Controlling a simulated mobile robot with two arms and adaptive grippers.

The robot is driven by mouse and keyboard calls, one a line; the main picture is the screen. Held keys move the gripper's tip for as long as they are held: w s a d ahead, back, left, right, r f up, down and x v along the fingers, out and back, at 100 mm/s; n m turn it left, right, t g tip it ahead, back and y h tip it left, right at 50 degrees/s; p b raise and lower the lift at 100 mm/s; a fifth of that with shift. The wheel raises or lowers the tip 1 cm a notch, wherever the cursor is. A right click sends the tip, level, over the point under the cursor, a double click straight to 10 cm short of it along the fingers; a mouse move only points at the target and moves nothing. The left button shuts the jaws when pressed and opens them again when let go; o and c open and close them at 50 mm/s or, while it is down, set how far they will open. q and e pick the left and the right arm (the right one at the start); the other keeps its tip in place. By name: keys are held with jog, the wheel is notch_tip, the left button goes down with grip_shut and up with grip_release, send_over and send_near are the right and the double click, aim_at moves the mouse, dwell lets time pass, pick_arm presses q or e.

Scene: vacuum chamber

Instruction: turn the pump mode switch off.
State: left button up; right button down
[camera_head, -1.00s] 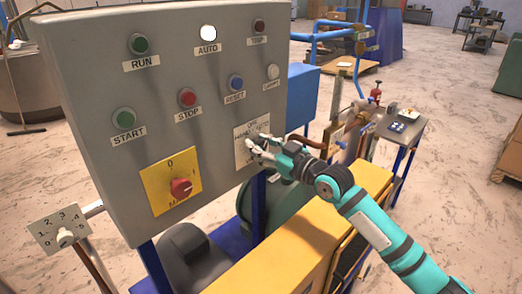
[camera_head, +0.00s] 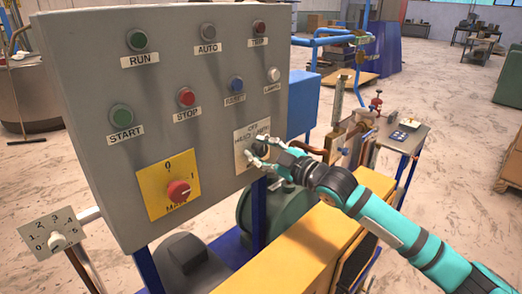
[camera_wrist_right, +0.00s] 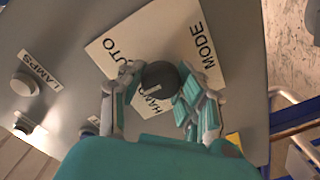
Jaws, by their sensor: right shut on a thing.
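The pump mode switch is a dark round knob (camera_wrist_right: 162,74) on a white plate (camera_head: 242,156) at the lower right of the grey panel (camera_head: 215,90). The plate reads OFF, HAND, AUTO and MODE; OFF is hidden in the right wrist view. A short pale mark on the knob points to the lower left there, on the HAND side. My right gripper (camera_head: 258,153) is at the plate, its fingers on either side of the knob and shut on it; it also shows in the right wrist view (camera_wrist_right: 160,98). My left gripper is not in view.
The AUTO lamp (camera_head: 208,31) is dark. A red main switch (camera_head: 178,191) on a yellow plate sits left of the mode switch. The LAMPS button (camera_head: 273,74) is above right. A yellow cover (camera_head: 290,260) lies below my right arm.

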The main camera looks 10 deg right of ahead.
dwell(0.4)
jog(key=c, duration=0.9)
grip_release()
jog(key=shift+s, duration=0.1)
jog(key=v, duration=1.2)
